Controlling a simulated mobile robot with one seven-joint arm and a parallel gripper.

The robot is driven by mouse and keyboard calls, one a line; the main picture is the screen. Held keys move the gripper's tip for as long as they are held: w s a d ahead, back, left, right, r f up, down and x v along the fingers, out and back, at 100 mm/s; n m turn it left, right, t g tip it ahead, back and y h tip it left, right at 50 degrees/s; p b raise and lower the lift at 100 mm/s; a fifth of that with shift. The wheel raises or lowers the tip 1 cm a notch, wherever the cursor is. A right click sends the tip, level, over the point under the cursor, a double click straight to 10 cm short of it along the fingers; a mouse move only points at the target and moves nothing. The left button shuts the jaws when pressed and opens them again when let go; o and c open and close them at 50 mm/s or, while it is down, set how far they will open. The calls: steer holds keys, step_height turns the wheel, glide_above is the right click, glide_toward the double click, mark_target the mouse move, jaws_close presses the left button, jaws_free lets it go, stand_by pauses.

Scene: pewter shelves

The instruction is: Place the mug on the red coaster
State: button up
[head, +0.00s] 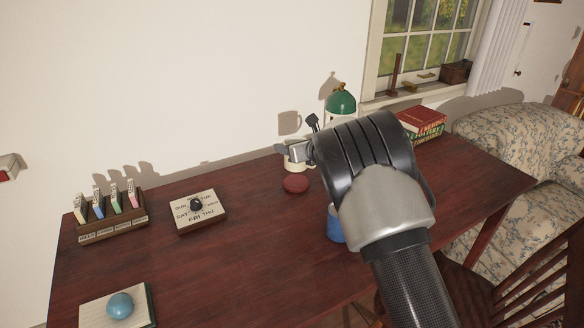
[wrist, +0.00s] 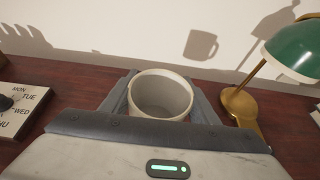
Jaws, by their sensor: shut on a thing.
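A cream-white mug (wrist: 160,112) is upright between the two fingers of my gripper (wrist: 160,98), which is shut on it. The wrist view looks into its empty-looking inside. In the head view the mug (head: 295,163) is partly hidden by my gripper (head: 297,152). The round dark red coaster (head: 295,184) lies on the desk, just below the mug in the head picture. The mug looks held above the desk, but its exact height over the coaster I cannot tell. The coaster is hidden in the wrist view.
A green lamp (head: 341,101) stands close right of the mug; its brass base (wrist: 240,104) shows in the wrist view. A day-dial board (head: 210,217) and a card rack (head: 113,229) are left. A blue object (head: 335,230) is partly behind my arm.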

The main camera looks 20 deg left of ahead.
steer(key=shift+f+b, duration=0.55)
steer(key=shift+f, duration=2)
steer(key=shift+f, duration=0.1)
steer(key=shift+f, duration=0.15)
steer(key=o, duration=1.4)
steer(key=shift+d+r, duration=0.15)
steer(key=shift+r, duration=0.15)
steer(key=p+v, duration=0.1)
steer(key=v, duration=1)
steer(key=shift+s+d, duration=0.3)
steer(key=shift+s, duration=0.05)
